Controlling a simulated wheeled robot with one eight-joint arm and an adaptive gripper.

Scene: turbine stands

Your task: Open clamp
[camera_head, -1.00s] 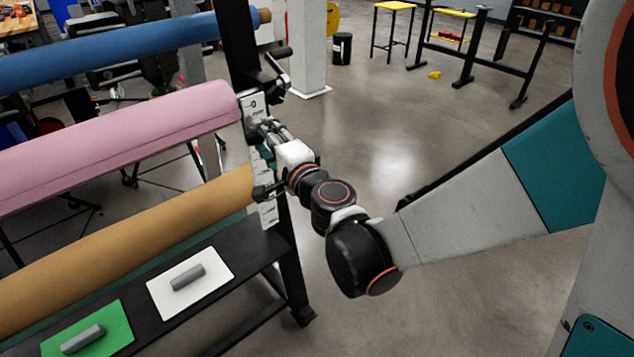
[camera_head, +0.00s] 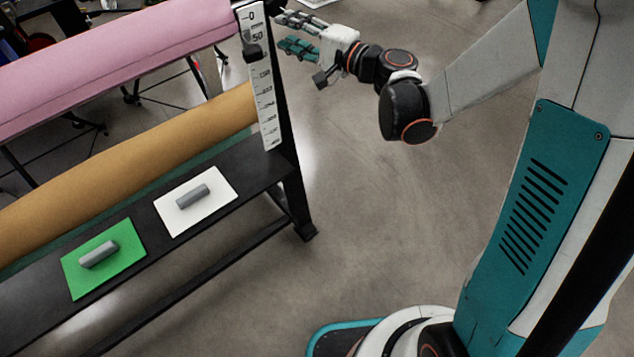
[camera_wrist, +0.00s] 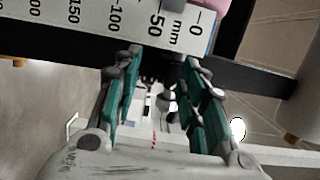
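My gripper (camera_head: 281,31) is to the right of the ruled white plate (camera_head: 264,100) on the rack's black end post. Its teal-padded fingers point left toward the post and are spread apart. In the wrist view my gripper (camera_wrist: 165,58) shows the same two fingers open, with the plate's "50" and "0 mm" marks just beyond their tips. A small black block (camera_head: 252,52) sits on the plate below the 50 mark; I cannot tell whether it is part of the clamp. The upper post is cut off in the head view. I see no clamp clearly.
A pink roll (camera_head: 110,60) and a tan roll (camera_head: 130,155) lie on the rack to the left. The black shelf (camera_head: 160,245) holds a white card (camera_head: 222,185) and a green card (camera_head: 75,283), each with a grey cylinder.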

